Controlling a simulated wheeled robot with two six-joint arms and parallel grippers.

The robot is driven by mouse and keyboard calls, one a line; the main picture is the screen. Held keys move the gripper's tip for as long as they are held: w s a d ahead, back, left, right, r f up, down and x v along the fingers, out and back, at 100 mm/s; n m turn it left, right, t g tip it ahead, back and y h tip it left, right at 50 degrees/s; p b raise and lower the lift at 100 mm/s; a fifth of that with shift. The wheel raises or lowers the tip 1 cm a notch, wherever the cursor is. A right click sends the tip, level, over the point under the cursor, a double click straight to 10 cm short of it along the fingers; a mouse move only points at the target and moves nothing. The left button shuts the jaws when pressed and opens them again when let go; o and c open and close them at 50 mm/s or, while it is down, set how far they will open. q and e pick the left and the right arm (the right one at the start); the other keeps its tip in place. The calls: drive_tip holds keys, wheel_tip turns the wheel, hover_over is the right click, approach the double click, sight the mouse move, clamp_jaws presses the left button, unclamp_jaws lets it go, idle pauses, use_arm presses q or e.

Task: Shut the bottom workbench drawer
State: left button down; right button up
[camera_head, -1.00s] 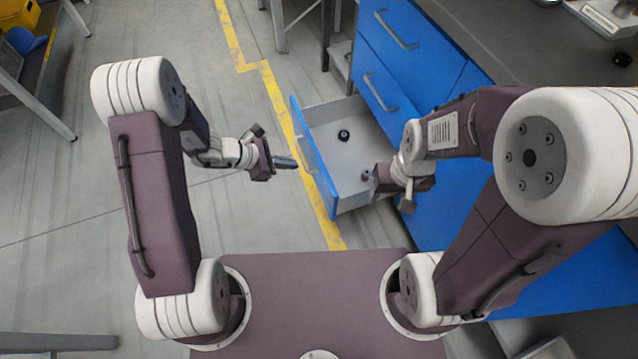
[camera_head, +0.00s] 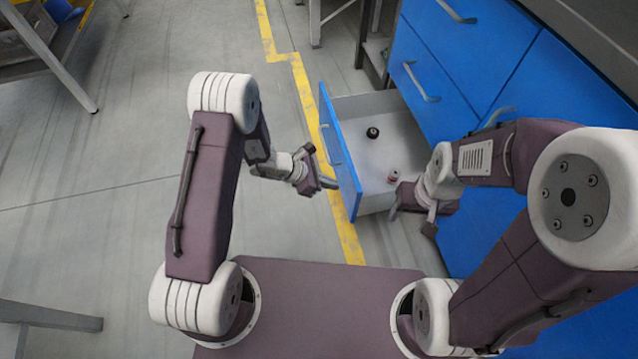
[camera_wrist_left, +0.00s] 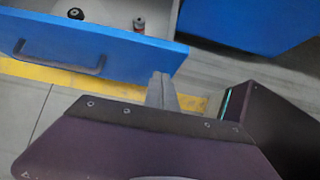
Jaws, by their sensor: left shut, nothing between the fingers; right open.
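The bottom drawer (camera_head: 342,165) of the blue workbench is pulled well out, with its blue front and grey handle facing left. My right gripper (camera_head: 410,212) is open beside the drawer's near side.
The blue workbench (camera_head: 440,60) with other closed drawers stands at the right under a dark top. A yellow floor line (camera_head: 308,95) runs along the drawer's left. Open grey floor lies left. A table (camera_head: 45,50) stands at the upper left.

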sight(353, 184)
use_arm(q)
drive_tip(key=d, duration=0.1)
drive_tip(key=w+d+b, duration=0.1)
drive_tip(key=d, duration=0.1)
drive_tip(key=shift+d+f, duration=0.15)
drive_tip(key=shift+d, duration=0.1)
drive_tip(key=shift+w+d, duration=0.15)
drive_tip(key=shift+d, duration=0.1)
use_arm(e)
drive_tip(key=shift+f, duration=0.9)
